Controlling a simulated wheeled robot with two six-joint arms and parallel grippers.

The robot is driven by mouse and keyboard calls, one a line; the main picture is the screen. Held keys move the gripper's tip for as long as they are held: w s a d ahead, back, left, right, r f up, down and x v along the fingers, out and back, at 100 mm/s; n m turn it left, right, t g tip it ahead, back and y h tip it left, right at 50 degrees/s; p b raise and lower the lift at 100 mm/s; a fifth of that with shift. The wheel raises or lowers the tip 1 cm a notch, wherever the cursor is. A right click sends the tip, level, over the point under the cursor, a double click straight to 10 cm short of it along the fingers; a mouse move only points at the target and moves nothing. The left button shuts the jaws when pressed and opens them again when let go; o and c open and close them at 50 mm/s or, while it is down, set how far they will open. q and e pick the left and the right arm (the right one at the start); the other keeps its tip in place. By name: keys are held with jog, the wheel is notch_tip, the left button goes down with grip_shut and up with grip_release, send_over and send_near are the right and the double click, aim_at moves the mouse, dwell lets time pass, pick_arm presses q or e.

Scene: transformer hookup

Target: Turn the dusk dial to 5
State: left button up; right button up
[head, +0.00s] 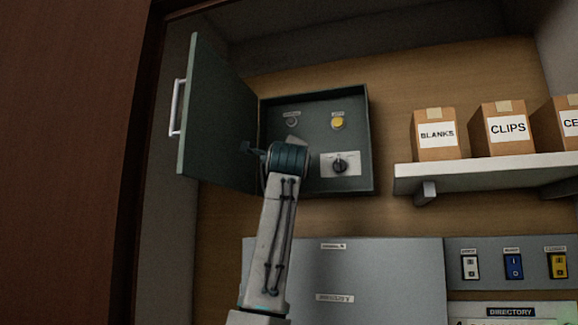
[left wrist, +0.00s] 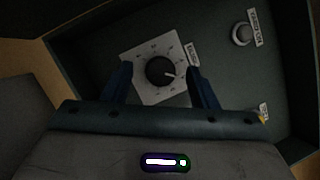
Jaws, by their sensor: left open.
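The dusk dial is a round black knob (head: 340,166) on a white square plate (head: 327,158) at the lower right inside an open dark green metal box. In the left wrist view the knob (left wrist: 159,70) shows a white pointer mark toward picture right; the scale numbers are too small to read. My left gripper (left wrist: 160,76) is open, its two dark blue fingers framing the knob in that view, one on each side. Whether they touch it cannot be told; they look apart from it. In the head view its wrist is left of the dial. My right gripper is in neither view.
The box door (head: 215,120) stands swung open to the left. Above the dial are a yellow button (head: 338,122) and a dark round button (head: 292,122). A shelf (head: 480,174) with cardboard boxes is at right. Switches (head: 513,267) and a grey panel (head: 390,280) are below.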

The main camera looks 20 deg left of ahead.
pick_arm(q)
jog(key=b+v, duration=0.4)
jog(key=v, duration=0.6)
jog(key=shift+b, duration=0.35)
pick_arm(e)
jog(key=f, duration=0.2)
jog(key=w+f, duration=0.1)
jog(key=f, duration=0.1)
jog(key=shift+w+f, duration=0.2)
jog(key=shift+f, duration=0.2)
pick_arm(q)
jog(key=shift+d, duration=0.1)
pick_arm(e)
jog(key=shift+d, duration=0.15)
pick_arm(q)
jog(key=shift+w, duration=0.1)
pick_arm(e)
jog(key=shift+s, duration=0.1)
